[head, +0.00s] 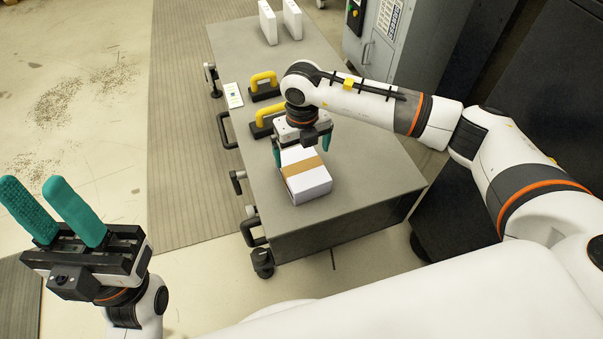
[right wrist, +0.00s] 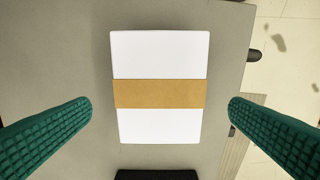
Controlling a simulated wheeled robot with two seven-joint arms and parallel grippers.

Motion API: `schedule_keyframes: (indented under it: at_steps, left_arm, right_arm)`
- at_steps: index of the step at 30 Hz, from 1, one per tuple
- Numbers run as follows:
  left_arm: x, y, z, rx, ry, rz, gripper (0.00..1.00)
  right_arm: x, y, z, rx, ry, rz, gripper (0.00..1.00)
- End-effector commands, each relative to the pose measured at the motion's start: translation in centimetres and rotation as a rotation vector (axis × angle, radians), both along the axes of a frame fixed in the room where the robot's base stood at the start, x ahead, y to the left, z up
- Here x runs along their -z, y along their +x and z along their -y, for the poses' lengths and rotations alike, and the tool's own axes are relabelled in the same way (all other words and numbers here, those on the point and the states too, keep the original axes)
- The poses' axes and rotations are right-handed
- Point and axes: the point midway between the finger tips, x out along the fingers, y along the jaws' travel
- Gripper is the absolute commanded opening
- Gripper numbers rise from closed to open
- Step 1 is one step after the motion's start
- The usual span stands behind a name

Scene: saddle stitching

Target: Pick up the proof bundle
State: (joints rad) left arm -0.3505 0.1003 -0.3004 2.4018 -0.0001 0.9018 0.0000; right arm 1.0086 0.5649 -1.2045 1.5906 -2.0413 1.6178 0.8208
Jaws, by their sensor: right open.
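The proof bundle (head: 307,182) is a white stack of paper with a brown band around its middle. It lies flat on the grey cart top (head: 362,165). My right gripper (head: 303,150) is open above the bundle in the head view. In the right wrist view the bundle (right wrist: 160,50) lies between the two green fingers (right wrist: 160,108), with a gap on each side. My left gripper (head: 62,212) is open and empty at the lower left, away from the cart, its green fingers pointing up.
Two yellow-handled black tools (head: 264,84) stand behind the bundle, near the cart's left edge. A small white card (head: 233,95) lies beside them. Two white upright blocks (head: 268,22) stand at the far end. The cart top right of the bundle is clear.

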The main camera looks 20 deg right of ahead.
Motion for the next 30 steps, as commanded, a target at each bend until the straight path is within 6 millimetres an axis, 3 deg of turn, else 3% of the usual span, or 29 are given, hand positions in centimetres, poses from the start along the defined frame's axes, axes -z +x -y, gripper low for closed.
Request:
schedule_keyframes:
  at_steps: [1, 3, 9, 18, 27, 30]
  left_arm:
    - [0.9, 0.0, 0.0, 0.000, 0.000, -0.001, 0.36]
    - [1.4, 0.0, 0.0, 0.000, 0.001, -0.002, 0.36]
    - [2.0, 0.2, 0.1, 0.000, 0.002, 0.006, 0.36]
    - [0.9, 1.0, 0.3, -0.005, 0.008, 0.084, 0.36]
    - [0.5, 1.1, 0.3, -0.006, 0.010, 0.091, 0.36]
    - [0.5, 1.1, 0.3, -0.006, 0.010, 0.091, 0.36]
  right_arm:
    - [1.6, -0.1, 0.0, 0.000, 0.000, -0.004, 1.00]
    - [2.8, -0.1, 0.0, 0.000, 0.002, -0.004, 1.00]
    - [4.6, -0.1, 0.0, -0.001, 0.002, -0.002, 1.00]
    - [8.6, -0.2, 0.0, 0.000, 0.004, -0.003, 1.00]
    - [8.9, -0.1, 0.0, -0.001, 0.004, -0.001, 1.00]
    - [8.9, -0.1, 0.0, -0.001, 0.004, -0.002, 0.87]
